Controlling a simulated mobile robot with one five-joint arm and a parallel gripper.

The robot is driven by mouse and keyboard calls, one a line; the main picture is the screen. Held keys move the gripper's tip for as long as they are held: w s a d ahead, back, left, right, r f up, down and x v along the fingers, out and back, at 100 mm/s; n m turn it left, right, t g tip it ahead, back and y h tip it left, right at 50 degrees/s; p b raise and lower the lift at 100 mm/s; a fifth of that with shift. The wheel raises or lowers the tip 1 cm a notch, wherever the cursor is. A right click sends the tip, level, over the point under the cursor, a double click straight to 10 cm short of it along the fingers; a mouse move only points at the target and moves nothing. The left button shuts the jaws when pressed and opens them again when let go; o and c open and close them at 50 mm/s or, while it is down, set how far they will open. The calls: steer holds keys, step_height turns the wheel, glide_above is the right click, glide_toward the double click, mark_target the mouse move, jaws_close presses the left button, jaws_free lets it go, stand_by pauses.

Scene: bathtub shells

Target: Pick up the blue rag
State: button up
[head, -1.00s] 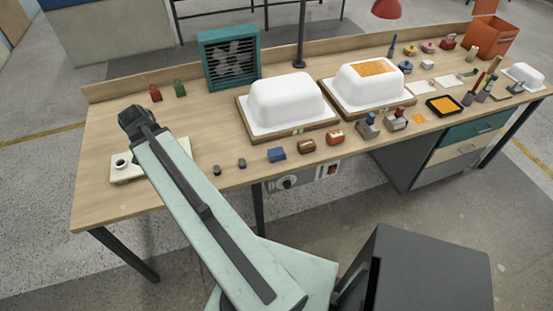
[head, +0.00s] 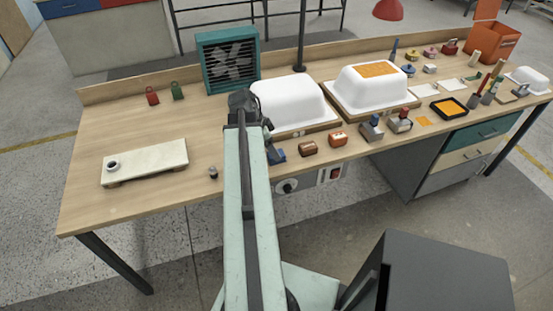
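A small dark-blue item (head: 276,156), which may be the blue rag, lies near the bench's front edge in the head view, just right of my arm. My arm partly covers its left side, and its material is too small to tell. My gripper (head: 246,104) is at the far end of my arm, beyond and left of the blue item, in front of the left white tub shell (head: 292,102). The fingertips are too small and dark to show whether they are open or shut. I see nothing clearly held.
Brown (head: 308,148) and red-brown (head: 337,139) blocks lie right of the blue item. A second white shell (head: 368,88) stands further right. A teal fan (head: 229,62) is behind my gripper.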

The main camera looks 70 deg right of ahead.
steer(key=b+x, duration=0.4)
steer(key=x, duration=0.1)
steer(key=shift+w+f+b, duration=0.15)
steer(key=shift+f+b, duration=0.05)
steer(key=shift+b, duration=0.15)
steer(key=shift+r, duration=0.15)
steer(key=c, duration=1.5)
steer(key=shift+o, duration=0.2)
steer(key=shift+r+p, duration=0.15)
steer(key=shift+p, duration=0.15)
step_height(320, 180, up, 10)
steer(key=p, duration=0.9)
steer(key=shift+p, duration=0.35)
